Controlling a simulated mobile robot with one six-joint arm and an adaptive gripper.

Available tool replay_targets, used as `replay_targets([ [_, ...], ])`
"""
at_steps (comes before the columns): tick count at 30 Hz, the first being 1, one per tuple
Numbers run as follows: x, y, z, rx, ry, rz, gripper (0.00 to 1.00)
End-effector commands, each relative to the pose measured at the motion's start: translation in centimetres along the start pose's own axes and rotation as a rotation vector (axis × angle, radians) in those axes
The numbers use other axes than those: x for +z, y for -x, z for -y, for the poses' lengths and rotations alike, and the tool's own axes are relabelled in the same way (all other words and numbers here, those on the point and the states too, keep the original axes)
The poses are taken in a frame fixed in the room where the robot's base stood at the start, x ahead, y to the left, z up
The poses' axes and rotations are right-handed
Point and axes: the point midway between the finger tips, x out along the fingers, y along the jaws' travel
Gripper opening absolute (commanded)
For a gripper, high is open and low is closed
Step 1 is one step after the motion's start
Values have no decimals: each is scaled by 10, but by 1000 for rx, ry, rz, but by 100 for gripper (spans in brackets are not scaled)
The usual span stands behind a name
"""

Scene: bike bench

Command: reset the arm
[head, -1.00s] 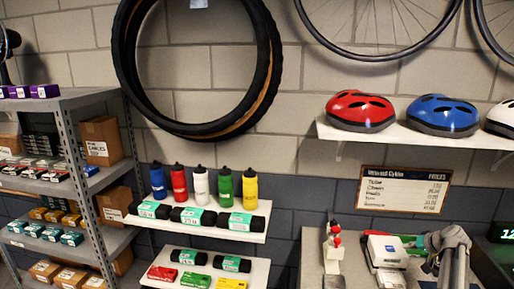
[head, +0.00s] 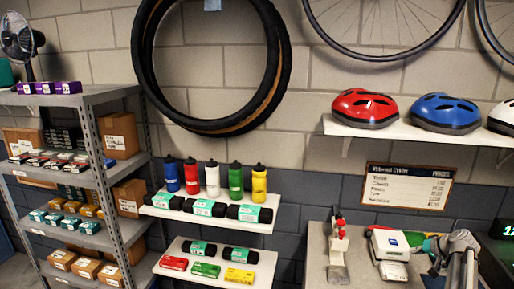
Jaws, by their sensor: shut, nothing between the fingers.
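My arm's grey end section shows at the lower right of the head view, in front of the bench. My gripper (head: 433,270), dark and small, is low beside the grey wrist, partly cut off by the bottom edge. It is shut and holds nothing. It is to the right of a white device (head: 390,254) on the bench; I cannot tell the gap between them.
The grey bench (head: 318,262) also bears a pale upright piece with red parts (head: 338,245). Helmets (head: 364,108) sit on a wall shelf above. Bottles (head: 212,180) and a stocked rack (head: 92,150) stand left.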

Motion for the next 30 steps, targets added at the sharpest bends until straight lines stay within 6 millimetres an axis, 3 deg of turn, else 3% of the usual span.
replay_targets([
  [11,28,-21,38,13,25,80,0],
  [17,56,-38,71,31,50,150,0],
  [30,163,-76,174,133,149,384,0],
])
